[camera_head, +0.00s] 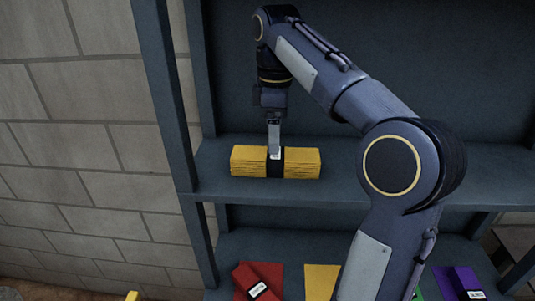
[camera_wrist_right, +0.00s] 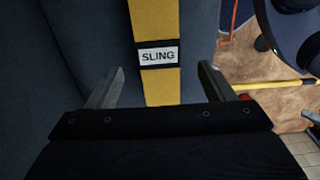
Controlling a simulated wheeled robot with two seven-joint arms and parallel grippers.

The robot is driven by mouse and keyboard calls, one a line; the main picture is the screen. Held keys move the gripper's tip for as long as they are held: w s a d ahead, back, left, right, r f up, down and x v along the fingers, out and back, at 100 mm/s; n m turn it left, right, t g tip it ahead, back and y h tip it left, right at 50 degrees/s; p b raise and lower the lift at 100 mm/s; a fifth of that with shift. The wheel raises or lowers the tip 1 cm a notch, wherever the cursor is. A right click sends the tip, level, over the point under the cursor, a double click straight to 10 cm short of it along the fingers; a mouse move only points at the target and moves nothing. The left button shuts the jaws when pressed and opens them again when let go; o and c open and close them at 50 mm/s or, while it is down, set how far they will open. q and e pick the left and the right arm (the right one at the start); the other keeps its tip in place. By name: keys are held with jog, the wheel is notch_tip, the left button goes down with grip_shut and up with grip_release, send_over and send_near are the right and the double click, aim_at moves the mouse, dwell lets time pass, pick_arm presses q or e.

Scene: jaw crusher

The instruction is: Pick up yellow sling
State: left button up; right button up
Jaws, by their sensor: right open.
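The yellow sling (camera_head: 245,161) is a folded bundle with a black band around its middle, lying on the upper shelf in the head view. In the right wrist view the yellow sling (camera_wrist_right: 155,20) runs up the picture, with a white label reading "SLING" on its black band. My right gripper (camera_head: 274,152) points down at the banded middle of the sling. In the right wrist view my right gripper (camera_wrist_right: 160,72) is open, with one finger on each side of the sling and visible gaps between. My left gripper is in neither view.
The blue-grey shelf (camera_head: 340,185) has an upright post (camera_head: 165,80) at its left, close to the sling. A red bundle (camera_head: 262,276), a yellow one (camera_head: 320,280) and a purple one (camera_head: 465,282) lie on the lower shelf. A block wall (camera_head: 80,150) stands left.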

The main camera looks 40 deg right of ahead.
aim_at(275, 162)
notch_tip(275, 162, down, 7)
jog(key=shift+d+r, duration=0.1)
jog(key=shift+d, duration=0.05)
jog(key=c, duration=1.4)
